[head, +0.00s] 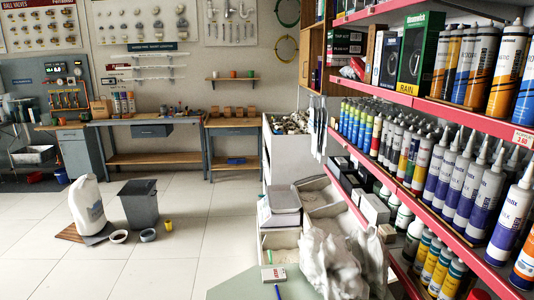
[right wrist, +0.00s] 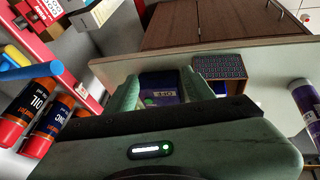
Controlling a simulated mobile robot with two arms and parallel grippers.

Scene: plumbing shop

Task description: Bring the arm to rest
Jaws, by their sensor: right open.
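My right gripper (right wrist: 158,80) shows in the right wrist view, with its two green fingers spread apart. A dark box with a pale label (right wrist: 165,97) shows in the gap between the fingers. I cannot tell how far beyond the fingers it is, and nothing shows as gripped. Neither gripper shows in the head view, and my left gripper is in no view.
Red-edged shelves of cartridges (head: 435,160) rise close on the right in the head view. A crumpled pale bag (head: 330,262) is low in front.

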